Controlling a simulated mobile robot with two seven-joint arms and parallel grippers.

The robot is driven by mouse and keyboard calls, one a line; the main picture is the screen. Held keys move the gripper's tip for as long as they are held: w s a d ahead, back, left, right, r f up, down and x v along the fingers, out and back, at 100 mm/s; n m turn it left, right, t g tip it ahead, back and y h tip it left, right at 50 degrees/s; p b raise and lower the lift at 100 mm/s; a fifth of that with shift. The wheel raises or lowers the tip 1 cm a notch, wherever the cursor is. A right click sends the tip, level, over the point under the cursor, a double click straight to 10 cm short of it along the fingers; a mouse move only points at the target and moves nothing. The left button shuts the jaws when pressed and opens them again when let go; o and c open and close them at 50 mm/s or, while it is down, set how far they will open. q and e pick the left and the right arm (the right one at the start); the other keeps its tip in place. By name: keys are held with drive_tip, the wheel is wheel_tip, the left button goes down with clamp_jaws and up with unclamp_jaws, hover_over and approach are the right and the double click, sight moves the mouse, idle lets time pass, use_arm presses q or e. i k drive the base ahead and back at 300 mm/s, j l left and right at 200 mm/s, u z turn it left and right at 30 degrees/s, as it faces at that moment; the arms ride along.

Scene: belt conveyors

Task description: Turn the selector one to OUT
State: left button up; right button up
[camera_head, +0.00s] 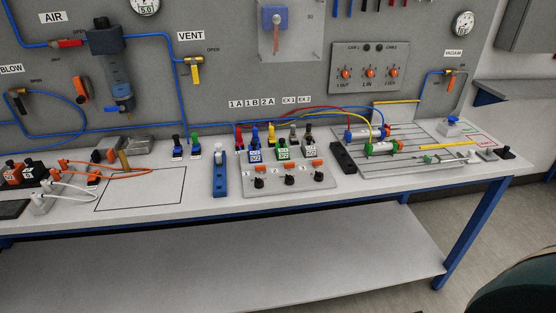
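A grey panel (338,78) on the back board carries a row of three orange knobs. The left knob (346,73) is above a small label that seems to read 1 OUT. A sloped grey box (307,184) on the bench has three black selector knobs, the leftmost (259,182) near a small mark like 1. Their pointer directions are too small to tell. Neither gripper is in view.
Valve blocks (255,152) with coloured hoses stand behind the sloped box. A blue upright device (219,174) stands left of it, and a black block (342,158) and cylinder rig (400,150) right. The bench front strip is clear.

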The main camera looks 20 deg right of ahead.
sight(259, 183)
drive_tip(key=z, duration=0.75)
drive_tip(key=l+u, duration=0.35)
drive_tip(key=l, duration=0.35)
drive_tip(key=i, duration=0.05)
